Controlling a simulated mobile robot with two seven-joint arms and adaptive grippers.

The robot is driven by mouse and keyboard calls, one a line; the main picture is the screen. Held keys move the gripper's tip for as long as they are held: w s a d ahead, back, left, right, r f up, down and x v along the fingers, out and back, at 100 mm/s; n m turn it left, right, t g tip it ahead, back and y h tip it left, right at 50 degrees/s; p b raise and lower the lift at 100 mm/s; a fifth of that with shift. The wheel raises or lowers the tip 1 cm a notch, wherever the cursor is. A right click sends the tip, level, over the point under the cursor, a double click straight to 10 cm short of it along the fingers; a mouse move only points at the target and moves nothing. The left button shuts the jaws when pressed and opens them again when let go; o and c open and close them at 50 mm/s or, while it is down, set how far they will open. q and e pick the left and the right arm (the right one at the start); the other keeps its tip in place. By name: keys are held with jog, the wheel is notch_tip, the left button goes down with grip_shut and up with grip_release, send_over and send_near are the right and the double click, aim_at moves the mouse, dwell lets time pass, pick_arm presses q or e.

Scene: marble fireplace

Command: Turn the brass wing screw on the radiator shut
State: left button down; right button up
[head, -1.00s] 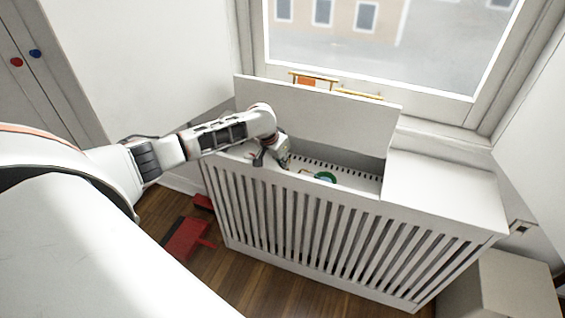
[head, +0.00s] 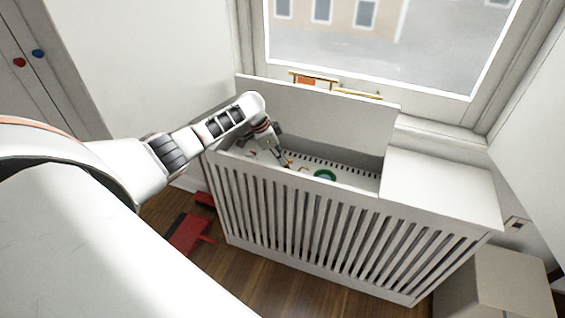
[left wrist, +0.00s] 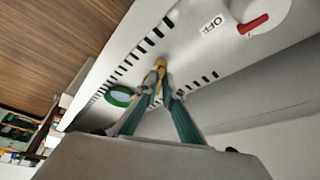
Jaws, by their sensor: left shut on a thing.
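The brass wing screw (left wrist: 161,66) shows in the left wrist view, on the pale slotted top of the radiator (left wrist: 131,63). My left gripper (left wrist: 160,87) has its two teal fingers drawn together at the tips, shut on the screw. The fingertips hide part of it. In the head view my left gripper (head: 286,163) reaches down into the open radiator cover (head: 440,175), with the screw too small there to make out clearly. My right gripper is not in view.
A red lever (left wrist: 252,24) and an OFF label (left wrist: 212,25) are nearby. The raised lid (head: 340,108) stands behind the opening. The slatted front bounds it.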

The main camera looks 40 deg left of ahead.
pick_arm(q)
jog(key=shift+w+a+f+m+g+b, duration=0.1)
jog(key=shift+f+m+g+b, duration=0.35)
jog(key=shift+m+b, duration=0.4)
jog(key=shift+m+h+b, duration=0.3)
jog(key=shift+m+b, duration=0.05)
jog(key=shift+m, duration=0.2)
jog(key=m+b, duration=0.1)
jog(key=m+g+b, duration=0.1)
jog(key=m, duration=0.1)
jog(key=shift+w+a+r+b, duration=0.15)
jog(key=shift+w+b, duration=0.15)
jog(key=shift+r+m+g+h+b, duration=0.15)
jog(key=shift+m+g+h+b, duration=0.15)
jog(key=shift+m, duration=0.1)
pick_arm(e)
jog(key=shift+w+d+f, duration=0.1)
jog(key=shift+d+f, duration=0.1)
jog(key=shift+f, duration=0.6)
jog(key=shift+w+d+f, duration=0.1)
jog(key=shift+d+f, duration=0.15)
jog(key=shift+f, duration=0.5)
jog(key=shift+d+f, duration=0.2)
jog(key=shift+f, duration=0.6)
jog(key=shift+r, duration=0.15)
pick_arm(q)
jog(key=c, duration=2.2)
grip_release()
jog(key=shift+w+r, duration=0.1)
